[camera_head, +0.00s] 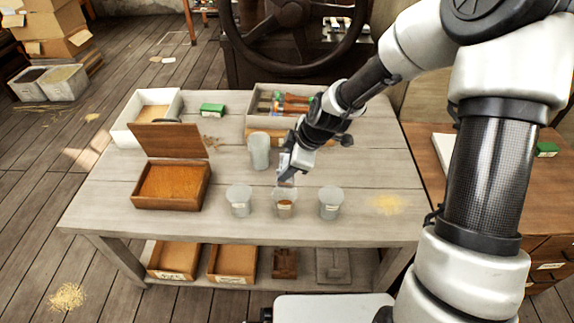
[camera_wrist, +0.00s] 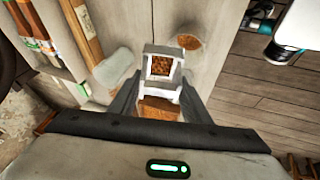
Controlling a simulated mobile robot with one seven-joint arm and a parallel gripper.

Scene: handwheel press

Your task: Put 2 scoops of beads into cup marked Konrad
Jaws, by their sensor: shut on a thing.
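Three small translucent cups stand along the table's front: a left one (camera_head: 238,201), a middle one (camera_head: 285,203) and a right one (camera_head: 330,203). Each has a label, too small to read, so I cannot tell which is Konrad's. The middle cup shows some orange-brown content. My gripper (camera_head: 287,172) is just above and behind it. In the wrist view my gripper (camera_wrist: 160,105) is shut on a pale scoop (camera_wrist: 163,52), which holds orange-brown beads (camera_wrist: 162,66). A cup with brown beads (camera_wrist: 188,42) is beyond the scoop. An open wooden box (camera_head: 171,187) holds orange-brown beads.
A taller translucent container (camera_head: 259,150) stands behind the cups. A handwheel press (camera_head: 287,70) stands behind the table. Some spilled grains (camera_head: 387,204) lie at right.

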